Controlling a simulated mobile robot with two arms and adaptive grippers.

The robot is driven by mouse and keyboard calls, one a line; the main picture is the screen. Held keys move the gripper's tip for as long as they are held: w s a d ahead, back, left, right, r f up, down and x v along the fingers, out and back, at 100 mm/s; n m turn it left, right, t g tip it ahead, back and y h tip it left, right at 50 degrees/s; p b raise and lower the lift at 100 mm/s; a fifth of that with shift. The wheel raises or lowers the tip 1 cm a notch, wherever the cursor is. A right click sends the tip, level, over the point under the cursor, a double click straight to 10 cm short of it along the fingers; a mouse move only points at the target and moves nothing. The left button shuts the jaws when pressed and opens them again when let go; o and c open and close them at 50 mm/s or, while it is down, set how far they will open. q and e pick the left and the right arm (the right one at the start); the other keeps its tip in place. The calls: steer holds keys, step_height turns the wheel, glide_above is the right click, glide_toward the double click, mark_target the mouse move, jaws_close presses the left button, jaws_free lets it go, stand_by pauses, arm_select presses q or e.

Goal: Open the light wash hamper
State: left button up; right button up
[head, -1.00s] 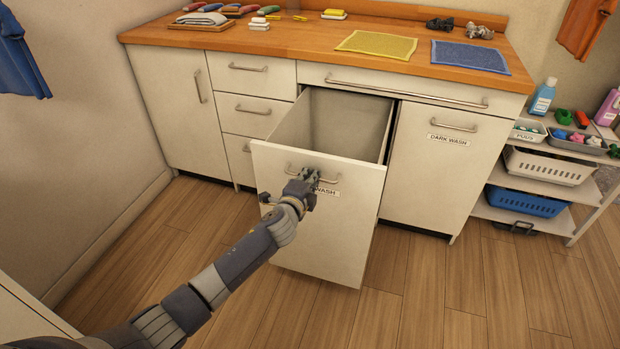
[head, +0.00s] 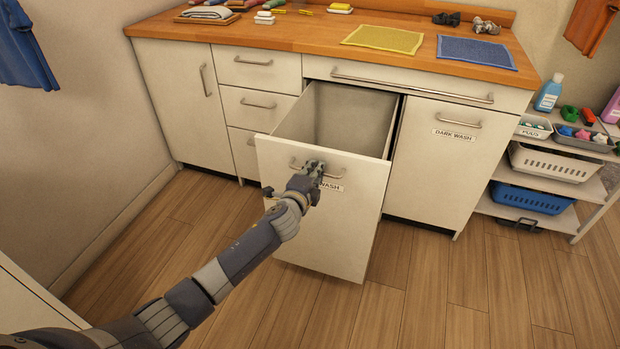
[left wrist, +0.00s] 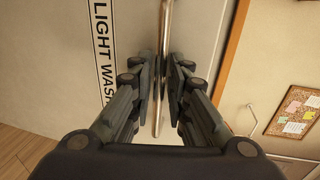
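The light wash hamper (head: 345,225) is a white pull-out bin under the counter. It stands well out from the cabinet, and its grey inside (head: 345,120) shows from above, looking empty as far as I can see. My left gripper (head: 318,167) is at the metal handle on its front and partly covers the label. In the left wrist view, the fingers (left wrist: 162,90) lie close on both sides of the handle bar (left wrist: 164,40) and look shut on it. The "LIGHT WASH" label (left wrist: 104,60) is beside them. My right gripper is not in view.
The dark wash hamper front (head: 445,160) is shut at the right. Drawers (head: 255,70) and a cupboard door are shut at the left. A shelf rack with baskets (head: 550,165) stands at far right. The wooden floor (head: 450,290) in front is clear.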

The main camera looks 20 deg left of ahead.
arm_select(q)
steer(key=s+r, duration=0.2)
steer(key=s, duration=0.9)
steer(key=shift+s+a+r, duration=0.15)
steer(key=shift+s+a, duration=0.05)
steer(key=shift+s, duration=0.05)
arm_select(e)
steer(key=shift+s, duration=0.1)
